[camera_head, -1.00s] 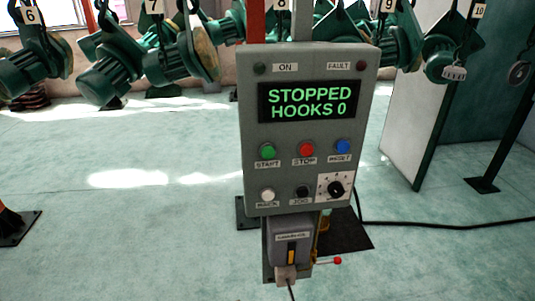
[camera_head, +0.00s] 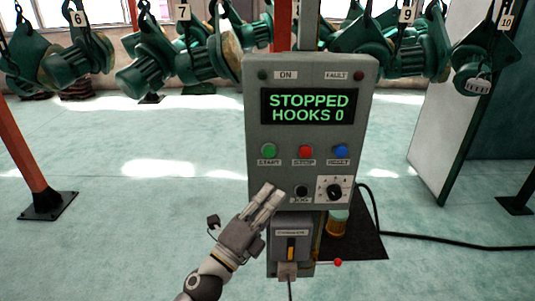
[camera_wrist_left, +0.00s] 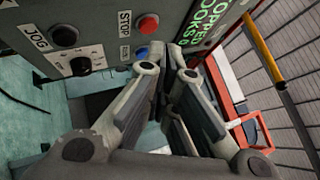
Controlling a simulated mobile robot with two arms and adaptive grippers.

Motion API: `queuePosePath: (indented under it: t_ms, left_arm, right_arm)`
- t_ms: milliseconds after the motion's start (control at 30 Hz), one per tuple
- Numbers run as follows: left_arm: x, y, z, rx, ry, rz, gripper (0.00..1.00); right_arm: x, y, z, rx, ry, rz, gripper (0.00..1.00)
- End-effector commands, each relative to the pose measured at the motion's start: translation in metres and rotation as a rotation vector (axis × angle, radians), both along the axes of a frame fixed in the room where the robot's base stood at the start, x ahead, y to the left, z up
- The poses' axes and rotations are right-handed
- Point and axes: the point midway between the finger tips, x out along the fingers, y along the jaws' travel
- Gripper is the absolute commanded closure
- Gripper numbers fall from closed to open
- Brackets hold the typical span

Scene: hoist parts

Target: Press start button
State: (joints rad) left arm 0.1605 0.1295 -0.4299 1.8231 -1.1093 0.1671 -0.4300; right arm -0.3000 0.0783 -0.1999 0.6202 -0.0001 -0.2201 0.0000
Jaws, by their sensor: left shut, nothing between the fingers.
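The grey control box (camera_head: 255,110) stands upright in the middle of the head view. Its display (camera_head: 309,106) reads STOPPED HOOKS 0. The green START button (camera_head: 268,151) is at the left of the button row, beside the red STOP button (camera_head: 306,152) and the blue RESET button (camera_head: 341,151). My left gripper (camera_head: 270,193) is shut and empty, in front of the panel's lower left, below START. It hides the white button there. In the left wrist view the fingers (camera_wrist_left: 190,55) point toward the panel, with the red button (camera_wrist_left: 148,24) nearby; START is not visible.
A black JOG button (camera_head: 301,192) and a rotary knob (camera_head: 334,192) are near the gripper. A smaller grey box (camera_head: 290,238) with a cable sits below. Green hoist parts (camera_head: 150,65) hang behind.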

Motion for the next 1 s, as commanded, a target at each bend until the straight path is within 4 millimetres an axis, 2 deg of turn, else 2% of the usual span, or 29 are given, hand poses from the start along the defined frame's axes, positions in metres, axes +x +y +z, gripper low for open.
queuePosePath:
  t_ms: [33,100,200,633,767,1000]
  left_arm:
    - [-0.004,-0.002,0.012,0.012,-0.033,-0.004,1.00]
    - [-0.008,-0.005,0.023,0.025,-0.067,-0.006,1.00]
    - [-0.011,-0.007,0.031,0.037,-0.092,-0.007,1.00]
    - [-0.010,-0.007,0.032,0.038,-0.097,-0.008,1.00]
    - [0.000,-0.007,0.032,0.038,-0.100,-0.008,1.00]
    - [0.033,-0.007,0.031,0.037,-0.099,-0.007,1.00]
  right_arm:
    - [0.000,-0.001,0.001,-0.001,0.000,0.001,1.00]
    - [0.000,-0.003,0.002,-0.003,0.000,0.001,1.00]
    - [0.000,-0.005,0.002,-0.005,0.001,0.002,1.00]
    - [0.000,-0.003,0.001,-0.003,0.000,0.002,1.00]
    - [0.000,0.000,-0.002,0.000,0.000,0.000,1.00]
    - [0.000,0.003,-0.013,0.003,0.001,-0.001,1.00]
